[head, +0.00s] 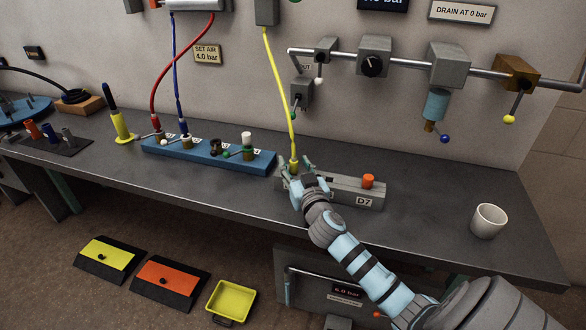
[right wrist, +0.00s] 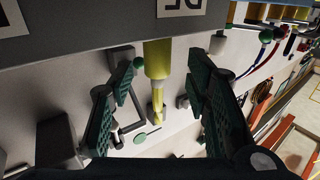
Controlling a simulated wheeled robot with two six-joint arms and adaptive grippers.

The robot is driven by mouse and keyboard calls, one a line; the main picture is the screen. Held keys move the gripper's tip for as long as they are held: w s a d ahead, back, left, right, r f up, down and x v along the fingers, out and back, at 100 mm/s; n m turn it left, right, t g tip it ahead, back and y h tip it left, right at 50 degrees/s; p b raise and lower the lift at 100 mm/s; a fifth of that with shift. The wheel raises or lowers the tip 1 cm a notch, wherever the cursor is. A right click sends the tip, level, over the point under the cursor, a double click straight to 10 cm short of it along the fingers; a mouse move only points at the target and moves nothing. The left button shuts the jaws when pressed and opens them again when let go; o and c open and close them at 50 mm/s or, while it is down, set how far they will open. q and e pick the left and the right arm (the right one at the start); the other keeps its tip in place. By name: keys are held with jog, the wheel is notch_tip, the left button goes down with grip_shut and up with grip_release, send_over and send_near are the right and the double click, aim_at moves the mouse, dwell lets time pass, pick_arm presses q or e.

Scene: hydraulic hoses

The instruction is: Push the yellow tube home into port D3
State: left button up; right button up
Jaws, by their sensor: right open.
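The yellow tube (head: 277,85) runs from a grey box on the wall down to a yellow end fitting (head: 294,164) at the left part of a grey port block (head: 338,190). In the right wrist view the fitting (right wrist: 157,60) meets the block's face, with the tube running away from it. I cannot tell how deep it sits. My right gripper (head: 297,174) is open around the tube's end; its fingers (right wrist: 160,105) stand apart on both sides of it. Port D3's label is not readable. A D7 label (head: 364,202) shows at the block's right. My left gripper is not in view.
An orange cap (head: 368,181) stands on the block's right end. A white cup (head: 488,220) is farther right. A blue manifold (head: 207,155) with red and blue hoses stands left. Wall pipes and valves (head: 373,58) hang above. The bench between block and cup is clear.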

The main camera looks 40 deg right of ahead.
jog(key=shift+x, duration=1.1)
jog(key=shift+s+d, duration=0.1)
jog(key=shift+s, duration=0.05)
grip_shut()
jog(key=shift+r, duration=0.1)
